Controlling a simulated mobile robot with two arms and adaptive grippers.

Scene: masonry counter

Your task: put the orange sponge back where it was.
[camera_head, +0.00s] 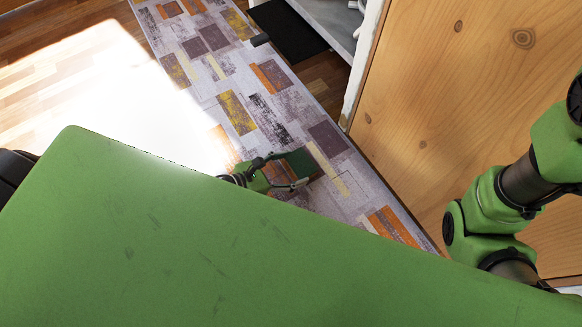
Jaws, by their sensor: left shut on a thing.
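My left gripper (289,183) shows small, beyond the edge of a large green part of my own body that fills the foreground. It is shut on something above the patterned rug. A small orange patch, which I take for the orange sponge (277,172), shows at its fingers, partly hidden by them. Its outline is hard to tell from the orange patches of the rug. My right arm comes in at the right edge, but its gripper is out of view.
A long patterned rug (205,42) runs over the wooden floor (60,32), which is glaring white with light at the left. A pale wooden panel with knots (450,90) stands at the right. A dark mat (287,30) lies at the top. No counter top is clearly in view.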

